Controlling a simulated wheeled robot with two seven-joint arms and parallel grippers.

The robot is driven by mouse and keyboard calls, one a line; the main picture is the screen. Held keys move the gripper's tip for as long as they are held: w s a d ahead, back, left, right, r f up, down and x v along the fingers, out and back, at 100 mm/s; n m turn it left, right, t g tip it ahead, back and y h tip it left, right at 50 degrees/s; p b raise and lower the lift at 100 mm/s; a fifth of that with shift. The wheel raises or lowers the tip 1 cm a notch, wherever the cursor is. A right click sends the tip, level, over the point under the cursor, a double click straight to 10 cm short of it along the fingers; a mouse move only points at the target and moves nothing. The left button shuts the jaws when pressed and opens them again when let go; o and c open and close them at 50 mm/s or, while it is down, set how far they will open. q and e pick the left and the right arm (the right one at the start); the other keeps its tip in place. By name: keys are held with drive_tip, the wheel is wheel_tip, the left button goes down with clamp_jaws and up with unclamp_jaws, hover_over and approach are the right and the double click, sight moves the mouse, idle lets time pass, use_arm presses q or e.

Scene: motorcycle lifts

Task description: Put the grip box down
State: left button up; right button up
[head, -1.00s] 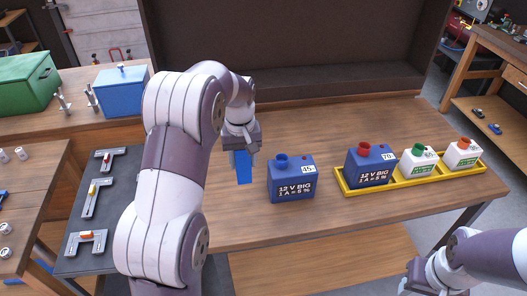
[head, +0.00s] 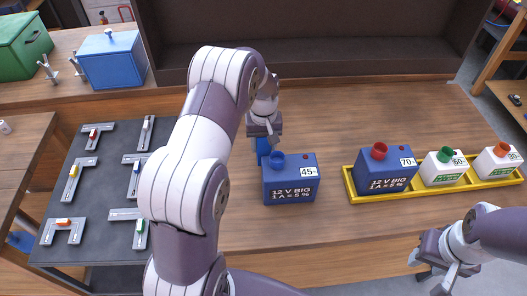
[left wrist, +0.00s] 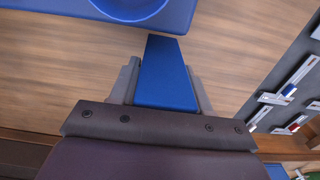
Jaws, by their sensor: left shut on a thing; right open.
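A plain blue block, the grip box (head: 263,149), is held in my left gripper (head: 264,138), close behind and left of the blue battery marked 45 (head: 290,190). In the left wrist view the grip box (left wrist: 168,80) sits between the two fingers of my left gripper (left wrist: 167,85), over bare wood. The battery's blue edge and round cap show at the top of that view, close to the block's end. Whether the block touches the table or the battery, I cannot tell. My right gripper (head: 436,275) is open and empty at the lower right.
A yellow tray (head: 437,190) at the right holds a blue battery marked 70 (head: 386,178) and two white ones. A dark mat (head: 100,190) with several grey clamp-like tools lies at the left. A lidded blue box (head: 113,62) stands behind. The wood between battery and tray is clear.

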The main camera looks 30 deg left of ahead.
sight(263, 154)
use_arm(q)
drive_tip(key=f, duration=0.2)
drive_tip(key=f+p, duration=0.1)
drive_tip(key=f, duration=0.1)
drive_tip(key=shift+s, duration=0.25)
drive_tip(key=shift+w+f, duration=0.1)
drive_tip(key=shift+w, duration=0.05)
drive_tip(key=o, duration=0.7)
drive_tip(key=shift+f, duration=0.1)
drive_tip(key=o, duration=0.4)
drive_tip(key=shift+o, duration=0.2)
